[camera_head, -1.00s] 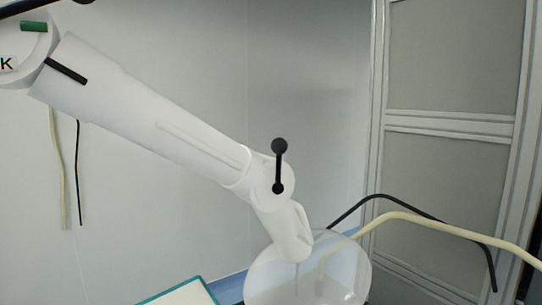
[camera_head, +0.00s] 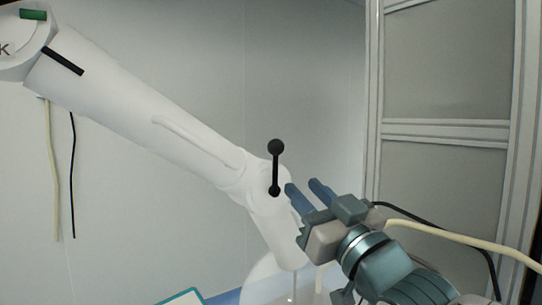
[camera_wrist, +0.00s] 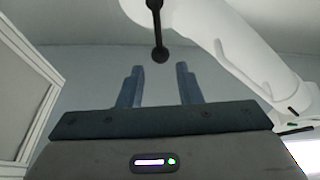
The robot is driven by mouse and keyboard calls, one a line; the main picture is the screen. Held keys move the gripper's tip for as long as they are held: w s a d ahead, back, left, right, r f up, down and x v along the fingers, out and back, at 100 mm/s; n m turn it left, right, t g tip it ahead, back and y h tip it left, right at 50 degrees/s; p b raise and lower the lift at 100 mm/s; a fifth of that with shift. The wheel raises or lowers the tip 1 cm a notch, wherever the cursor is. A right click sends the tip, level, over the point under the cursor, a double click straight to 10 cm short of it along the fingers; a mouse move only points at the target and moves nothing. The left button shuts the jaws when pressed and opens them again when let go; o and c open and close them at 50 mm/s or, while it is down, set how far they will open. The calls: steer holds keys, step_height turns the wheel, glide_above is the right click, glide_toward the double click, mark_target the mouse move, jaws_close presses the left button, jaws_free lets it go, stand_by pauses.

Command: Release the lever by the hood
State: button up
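The lever (camera_head: 275,168) is a black rod with a ball at each end, standing upright on the joint of the white hood arm (camera_head: 150,125) in the head view. The clear round hood (camera_head: 268,284) hangs below that arm, partly hidden by my gripper. My gripper (camera_head: 304,190) has come in from the lower right, its blue fingers spread just right of the lever's lower ball. In the wrist view, my gripper (camera_wrist: 158,72) is open and empty, and the lever (camera_wrist: 157,30) shows just beyond the gap between the fingertips, apart from them.
A grey panelled door frame (camera_head: 445,130) stands at the right. A cream hose (camera_head: 450,236) and a black cable run behind my arm. Two cables hang on the left wall. A teal-edged tray (camera_head: 182,298) lies at the bottom. The space left of the lever, below the arm, is clear.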

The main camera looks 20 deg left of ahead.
mark_target(277, 159)
steer(key=p+x, duration=0.3)
steer(key=x, duration=1)
steer(key=shift+w+f, duration=0.1)
steer(key=shift+f, duration=0.05)
jaws_close()
